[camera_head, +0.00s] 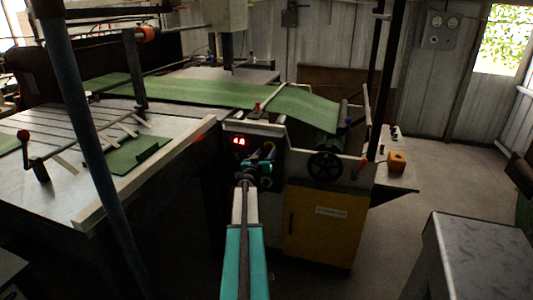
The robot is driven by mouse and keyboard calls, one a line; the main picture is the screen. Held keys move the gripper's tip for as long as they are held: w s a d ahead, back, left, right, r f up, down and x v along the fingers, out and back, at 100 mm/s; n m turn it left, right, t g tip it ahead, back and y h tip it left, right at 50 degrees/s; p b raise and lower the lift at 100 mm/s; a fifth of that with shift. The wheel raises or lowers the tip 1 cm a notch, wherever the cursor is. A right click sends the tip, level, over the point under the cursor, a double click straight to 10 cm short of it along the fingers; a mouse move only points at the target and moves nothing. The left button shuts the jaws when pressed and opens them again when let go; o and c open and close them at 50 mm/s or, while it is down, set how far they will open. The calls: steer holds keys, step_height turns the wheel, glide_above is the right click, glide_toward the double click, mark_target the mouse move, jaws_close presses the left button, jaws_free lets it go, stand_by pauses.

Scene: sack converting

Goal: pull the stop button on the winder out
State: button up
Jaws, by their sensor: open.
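The winder's dark control panel (232,158) stands in the middle of the view, with a lit red display (239,142) near its top. My arm reaches up from the bottom centre, and my gripper (266,158) is in front of the panel, to the right of and below the display. It is open, with nothing visible between its jaws. I cannot pick out the stop button; the wrist and gripper cover much of the panel. Small dark controls near the wrist are too small to tell apart.
A yellow cabinet (318,226) and a black handwheel (325,166) are right of the panel. Green sheet (190,91) runs over the machine. A metal table (70,185) is at left, an orange box (397,162) at right. A grey bench (475,255) stands lower right; floor between is clear.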

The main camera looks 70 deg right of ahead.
steer(key=shift+d, duration=0.75)
